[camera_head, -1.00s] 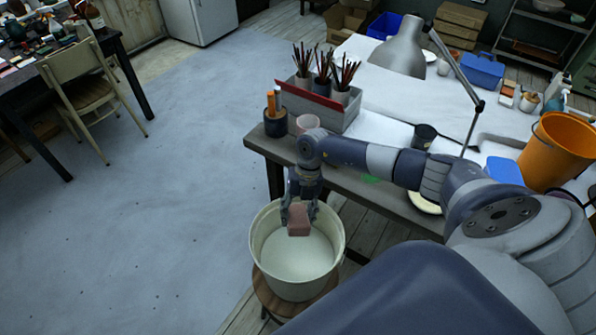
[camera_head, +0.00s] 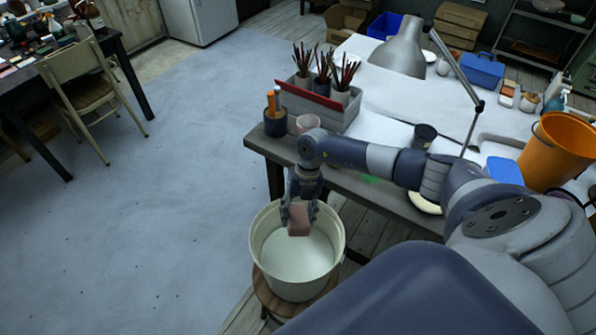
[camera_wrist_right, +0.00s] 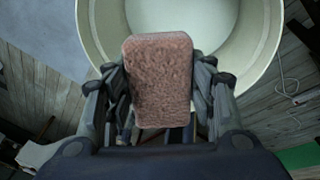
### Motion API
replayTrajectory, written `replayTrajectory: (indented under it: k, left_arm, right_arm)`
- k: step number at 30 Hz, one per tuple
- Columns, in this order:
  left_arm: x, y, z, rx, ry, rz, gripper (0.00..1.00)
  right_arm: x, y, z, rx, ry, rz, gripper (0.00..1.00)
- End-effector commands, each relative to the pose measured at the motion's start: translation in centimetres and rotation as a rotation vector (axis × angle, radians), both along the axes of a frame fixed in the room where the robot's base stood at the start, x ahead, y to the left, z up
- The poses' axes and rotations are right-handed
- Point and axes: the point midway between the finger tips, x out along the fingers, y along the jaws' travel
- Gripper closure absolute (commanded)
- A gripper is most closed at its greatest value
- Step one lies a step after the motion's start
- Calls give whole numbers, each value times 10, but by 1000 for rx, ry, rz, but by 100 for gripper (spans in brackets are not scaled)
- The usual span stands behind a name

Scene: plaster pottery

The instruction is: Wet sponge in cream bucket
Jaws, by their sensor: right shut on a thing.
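A pinkish-brown sponge (camera_head: 299,220) is held in my right gripper (camera_head: 299,213), which is shut on it. In the head view the sponge shows over the mouth of the cream bucket (camera_head: 267,262), near its far rim. The bucket stands upright on a round wooden stool (camera_head: 272,302). In the right wrist view the sponge (camera_wrist_right: 160,80) sits between the fingers, with the bucket (camera_wrist_right: 105,30) beyond it. A pale, smooth surface shows inside the bucket; I cannot tell whether the sponge touches it. My left gripper is not in view.
The worktable (camera_head: 262,149) stands beside the bucket, holding a grey brush crate (camera_head: 345,112), a lamp (camera_head: 400,48) and an orange bucket (camera_head: 557,150). A chair (camera_head: 85,85) stands by another table at the upper left. The floor left of the stool is clear.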

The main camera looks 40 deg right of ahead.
Motion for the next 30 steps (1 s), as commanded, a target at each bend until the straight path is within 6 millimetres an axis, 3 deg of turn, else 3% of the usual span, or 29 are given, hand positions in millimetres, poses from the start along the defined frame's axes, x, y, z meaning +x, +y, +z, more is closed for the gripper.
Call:
replayTrajectory:
  k: [13,24,30]
  left_arm:
    - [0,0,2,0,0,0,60]
    - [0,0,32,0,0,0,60]
    - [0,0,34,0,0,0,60]
  right_arm:
    - [0,0,3,0,0,0,68]
    - [0,0,38,0,-1,1,68]
    - [0,0,41,0,0,1,68]
